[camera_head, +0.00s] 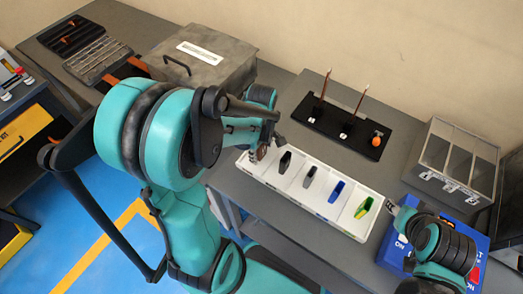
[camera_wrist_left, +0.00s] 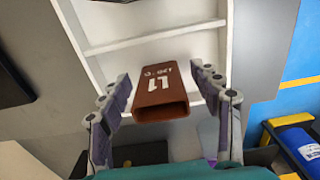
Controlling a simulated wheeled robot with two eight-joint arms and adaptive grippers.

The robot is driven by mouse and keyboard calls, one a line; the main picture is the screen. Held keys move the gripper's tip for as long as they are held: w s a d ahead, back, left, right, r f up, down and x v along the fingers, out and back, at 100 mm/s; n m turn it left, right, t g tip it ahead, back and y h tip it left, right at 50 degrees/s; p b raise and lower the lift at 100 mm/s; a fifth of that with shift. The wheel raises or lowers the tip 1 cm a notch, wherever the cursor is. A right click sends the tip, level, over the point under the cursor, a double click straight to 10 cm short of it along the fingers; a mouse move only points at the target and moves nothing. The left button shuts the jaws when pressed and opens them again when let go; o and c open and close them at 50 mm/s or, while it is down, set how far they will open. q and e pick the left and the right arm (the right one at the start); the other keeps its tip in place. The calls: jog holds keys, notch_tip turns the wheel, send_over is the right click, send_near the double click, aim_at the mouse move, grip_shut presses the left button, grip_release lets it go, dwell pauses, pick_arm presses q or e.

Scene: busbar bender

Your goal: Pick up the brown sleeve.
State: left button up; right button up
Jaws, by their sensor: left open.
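The brown sleeve (camera_wrist_left: 162,92) is a hollow, flattened block with white lettering "L1". In the wrist view it stands between the two fingers of my left gripper (camera_wrist_left: 160,76), which is open, with a gap on both sides of the sleeve. In the head view my left gripper (camera_head: 267,143) is over the left end compartment of the white tray (camera_head: 268,182), and the sleeve is mostly hidden by it. My right gripper (camera_head: 394,208) is near the tray's right end; its fingers are too small to read.
Other tray compartments hold a black sleeve (camera_head: 285,162), a grey sleeve (camera_head: 309,177), a blue sleeve (camera_head: 336,191) and a green-yellow sleeve (camera_head: 363,207). Behind stands a black board (camera_head: 345,130) with two upright rods. A grey metal box (camera_head: 203,60) and a clear-lidded case (camera_head: 455,165) flank it.

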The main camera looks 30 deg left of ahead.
pick_arm(q)
jog(key=shift+r, duration=0.1)
jog(key=c, duration=0.9)
jog(key=shift+c, duration=0.2)
jog(key=shift+r+p, duration=0.3)
jog(key=shift+r, duration=0.25)
notch_tip(320, 180, up, 3)
jog(key=shift+f+p, duration=0.1)
jog(key=shift+p, duration=0.6)
jog(key=d+r+p, duration=0.3)
jog(key=d+r, duration=0.4)
jog(key=d, duration=0.4)
jog(key=w+r+p, duration=0.8)
jog(key=w+p, duration=0.3)
jog(key=w, duration=0.3)
jog(key=w+a+r+p, duration=0.1)
jog(key=w+r+p, duration=0.7)
jog(key=w+p, duration=0.3)
jog(key=w, duration=0.3)
jog(key=shift+w+a+r, duration=0.2)
jog(key=shift+a, duration=0.1)
